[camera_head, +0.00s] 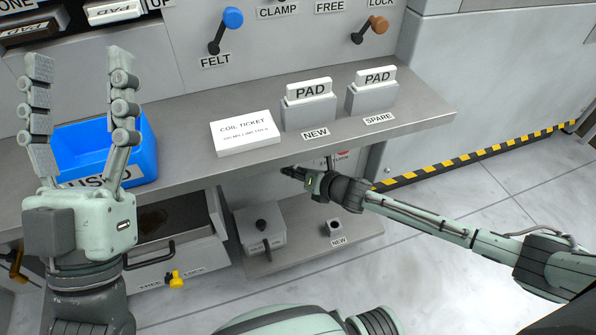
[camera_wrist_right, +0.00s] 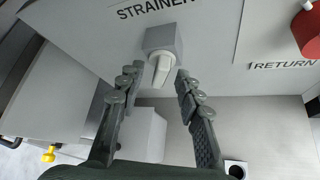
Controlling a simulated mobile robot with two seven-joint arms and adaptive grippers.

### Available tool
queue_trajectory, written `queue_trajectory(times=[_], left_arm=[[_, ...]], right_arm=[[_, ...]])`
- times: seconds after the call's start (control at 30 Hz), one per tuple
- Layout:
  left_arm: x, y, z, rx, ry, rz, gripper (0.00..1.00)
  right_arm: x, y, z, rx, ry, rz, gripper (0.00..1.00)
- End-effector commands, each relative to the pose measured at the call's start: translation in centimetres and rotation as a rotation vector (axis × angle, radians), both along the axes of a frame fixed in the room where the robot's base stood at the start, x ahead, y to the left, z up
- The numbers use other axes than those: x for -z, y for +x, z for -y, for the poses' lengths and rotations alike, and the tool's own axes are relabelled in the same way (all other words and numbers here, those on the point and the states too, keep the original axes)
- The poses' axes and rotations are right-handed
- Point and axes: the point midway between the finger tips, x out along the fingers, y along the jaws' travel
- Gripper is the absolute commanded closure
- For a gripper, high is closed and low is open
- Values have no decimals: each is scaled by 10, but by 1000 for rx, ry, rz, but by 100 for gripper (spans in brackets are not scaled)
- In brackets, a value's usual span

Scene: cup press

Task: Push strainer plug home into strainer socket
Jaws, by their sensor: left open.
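In the right wrist view, the strainer plug (camera_wrist_right: 161,71) is a white tapered piece standing out of the grey block-like strainer socket (camera_wrist_right: 164,40), under the STRAINER label. How deep the plug sits I cannot tell. My right gripper (camera_wrist_right: 160,76) is open, with one finger on each side of the plug and visible gaps between. In the head view my right gripper (camera_head: 300,174) is below the shelf front edge; plug and socket are not visible there. My left gripper (camera_head: 79,65) is open and empty, fingers up, in front of the blue USED bin (camera_head: 148,150).
The grey shelf (camera_head: 420,110) carries a COIL TICKET block (camera_head: 245,132), a NEW pad (camera_head: 308,105) and a SPARE pad (camera_head: 372,92). A lower shelf (camera_head: 290,250) holds small blocks. A red RETURN part (camera_wrist_right: 308,32) is right of the socket. Floor at right is clear.

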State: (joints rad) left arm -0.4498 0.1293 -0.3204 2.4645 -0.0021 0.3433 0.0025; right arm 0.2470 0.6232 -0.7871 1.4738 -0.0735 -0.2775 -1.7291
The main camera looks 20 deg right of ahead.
Motion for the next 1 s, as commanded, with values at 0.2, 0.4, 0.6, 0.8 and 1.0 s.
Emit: queue_trajectory(times=[0.2, 0.4, 0.6, 0.8, 1.0], left_arm=[[0, 0, 0, 0, 0, 0, 39], [0, 0, 0, 0, 0, 0, 39], [0, 0, 0, 0, 0, 0, 39], [0, 0, 0, 0, 0, 0, 39], [0, 0, 0, 0, 0, 0, 39]], right_arm=[[-10, -20, 8, -2, -3, -1, 65], [-31, -56, 21, -2, -3, -2, 65], [-49, -84, 33, -1, -1, -2, 65], [-58, -97, 37, 1, -1, 0, 65], [-59, -98, 37, 1, 1, 1, 65]])
